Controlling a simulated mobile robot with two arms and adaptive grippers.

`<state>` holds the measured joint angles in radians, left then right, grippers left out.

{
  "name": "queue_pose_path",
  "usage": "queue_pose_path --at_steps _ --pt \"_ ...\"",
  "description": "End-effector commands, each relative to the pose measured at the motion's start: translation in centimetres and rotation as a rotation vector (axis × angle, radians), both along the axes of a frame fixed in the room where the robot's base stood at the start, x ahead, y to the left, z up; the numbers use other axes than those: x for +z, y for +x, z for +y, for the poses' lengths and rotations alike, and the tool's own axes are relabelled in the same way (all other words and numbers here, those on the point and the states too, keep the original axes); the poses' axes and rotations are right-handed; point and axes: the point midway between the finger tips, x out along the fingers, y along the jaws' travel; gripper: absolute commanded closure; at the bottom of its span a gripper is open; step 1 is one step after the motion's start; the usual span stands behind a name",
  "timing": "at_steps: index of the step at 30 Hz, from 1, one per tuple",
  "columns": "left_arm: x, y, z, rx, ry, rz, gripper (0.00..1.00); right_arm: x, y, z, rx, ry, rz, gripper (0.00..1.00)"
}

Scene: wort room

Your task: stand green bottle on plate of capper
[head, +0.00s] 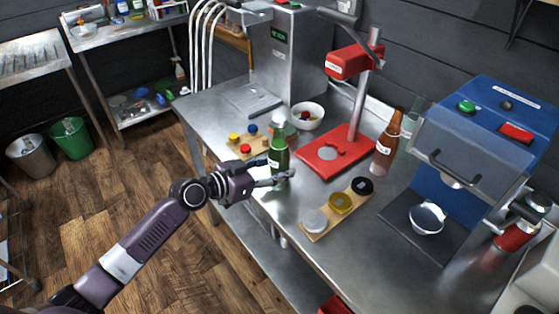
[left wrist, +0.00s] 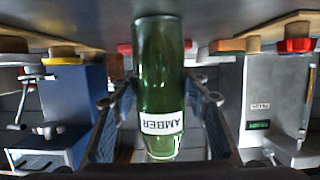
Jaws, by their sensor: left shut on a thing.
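The green bottle (head: 279,155) is upright near the counter's left edge. In the left wrist view, which is upside down, the bottle (left wrist: 160,75) carries a white AMBER label. My left gripper (head: 277,179) is shut on it, with fingers on both sides; it also shows in the left wrist view (left wrist: 160,99). I cannot tell whether the bottle's base touches the counter. The red capper (head: 349,62) stands right of and behind the bottle. Its grey round plate (head: 328,154) lies bare on the red base (head: 311,166). My right gripper is out of view.
A brown bottle (head: 386,145) stands just right of the capper. A wooden strip (head: 328,219) with round lids lies in front. A board with coloured caps (head: 247,148) lies left of the green bottle. A white bowl (head: 307,117) is behind it. A blue machine (head: 459,150) stands at right.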

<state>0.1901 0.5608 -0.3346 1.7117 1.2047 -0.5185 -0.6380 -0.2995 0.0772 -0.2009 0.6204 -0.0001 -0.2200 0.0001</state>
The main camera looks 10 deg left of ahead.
Motion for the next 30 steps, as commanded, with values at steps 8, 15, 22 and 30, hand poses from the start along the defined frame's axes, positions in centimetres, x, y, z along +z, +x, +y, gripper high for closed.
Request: queue_pose_path --at_steps 8,15,22,30 --pt "0.6 0.1 0.0 0.001 -0.002 -0.006 0.74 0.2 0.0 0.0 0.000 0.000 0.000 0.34" --pt "2.0 0.1 0.0 0.001 -0.002 -0.006 0.74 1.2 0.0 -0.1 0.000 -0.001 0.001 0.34" --pt "2.3 0.1 0.0 0.001 -0.003 -0.005 0.74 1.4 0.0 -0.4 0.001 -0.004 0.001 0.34" --pt "2.3 -0.3 0.4 0.007 0.000 -0.004 0.74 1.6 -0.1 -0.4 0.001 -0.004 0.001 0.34"
